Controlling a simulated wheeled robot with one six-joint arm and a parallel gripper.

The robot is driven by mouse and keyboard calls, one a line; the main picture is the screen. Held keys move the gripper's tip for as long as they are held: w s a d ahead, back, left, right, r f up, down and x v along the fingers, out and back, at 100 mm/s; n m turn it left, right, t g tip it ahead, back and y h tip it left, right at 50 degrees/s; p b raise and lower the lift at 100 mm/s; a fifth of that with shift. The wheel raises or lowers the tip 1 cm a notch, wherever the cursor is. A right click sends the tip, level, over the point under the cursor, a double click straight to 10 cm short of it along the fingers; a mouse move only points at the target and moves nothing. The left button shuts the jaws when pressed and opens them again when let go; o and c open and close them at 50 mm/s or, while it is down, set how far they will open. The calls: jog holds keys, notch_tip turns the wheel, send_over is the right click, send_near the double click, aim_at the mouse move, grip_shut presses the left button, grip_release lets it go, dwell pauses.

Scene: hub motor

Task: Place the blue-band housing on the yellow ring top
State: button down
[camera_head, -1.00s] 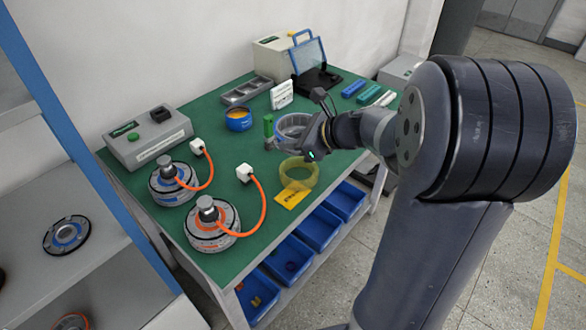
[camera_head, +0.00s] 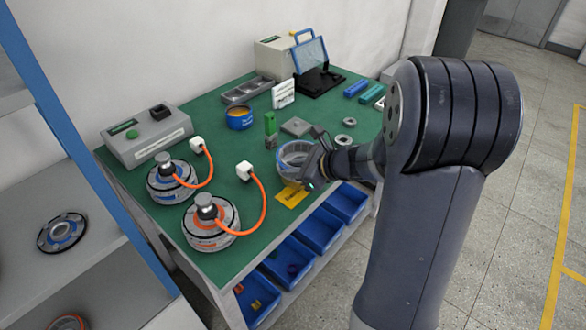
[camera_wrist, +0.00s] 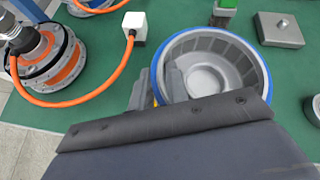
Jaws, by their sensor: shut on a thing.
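The blue-band housing (camera_head: 292,150) is a grey, open, cup-like ring. In the wrist view it (camera_wrist: 262,80) fills the upper middle, with a blue rim and a slotted inner wall. My gripper (camera_head: 308,168) is shut on its near wall; in the wrist view one finger (camera_wrist: 176,82) shows inside the wall. The yellow ring (camera_head: 296,183) is almost wholly hidden under the housing, with only a sliver showing. Whether the housing touches the ring or hangs just above it, I cannot tell.
A yellow label card (camera_head: 291,198) lies in front. Two motors with orange cables, a blue one (camera_head: 172,181) and an orange one (camera_head: 210,225), stand to the left. A grey block (camera_head: 297,127), a green-topped part (camera_head: 270,125) and a blue tin (camera_head: 240,118) are behind.

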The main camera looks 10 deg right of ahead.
jog(key=c, duration=1.4)
grip_release()
jog(key=shift+o, duration=0.2)
jog(key=shift+s+d+r, duration=0.15)
jog(key=shift+d+r, duration=0.05)
jog(key=shift+r, duration=0.05)
jog(key=p+v, duration=0.1)
jog(key=v, duration=1)
jog(key=shift+s, duration=0.15)
jog(key=shift+d, duration=0.1)
